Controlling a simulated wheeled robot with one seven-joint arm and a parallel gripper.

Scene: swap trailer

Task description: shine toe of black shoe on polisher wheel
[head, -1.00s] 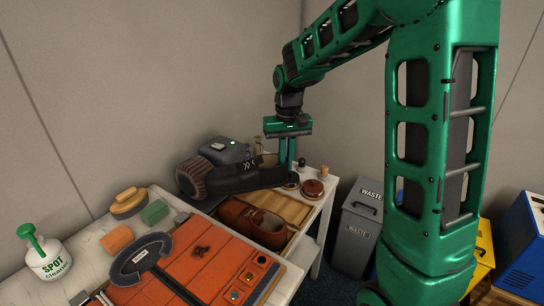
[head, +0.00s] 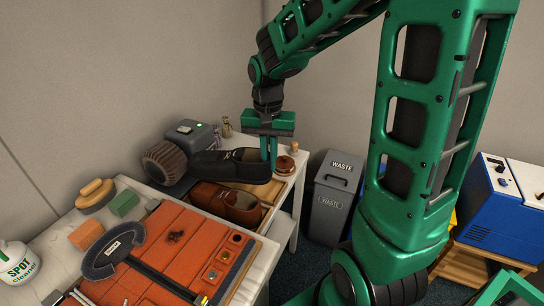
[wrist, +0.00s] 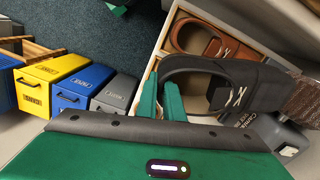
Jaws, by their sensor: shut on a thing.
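My gripper (head: 268,152) points down, shut on the heel-end rim of the black shoe (head: 230,165). It holds the shoe roughly level above the side table, toe to the left. The polisher (head: 188,135) is a dark grey box with a green light. Its brown bristle wheel (head: 165,162) is just left of the toe; I cannot tell whether they touch. In the wrist view, my gripper's green fingers (wrist: 161,100) are at the heel end of the black shoe (wrist: 250,82), and the wheel (wrist: 304,98) shows at the right edge by the toe.
A brown shoe (head: 240,207) sits in a wooden tray below the black shoe. A round brown tin (head: 285,165) stands to the right. A brush (head: 95,195), sponges and an orange apron (head: 172,250) lie on the front table. A grey waste bin (head: 331,195) stands right of the side table.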

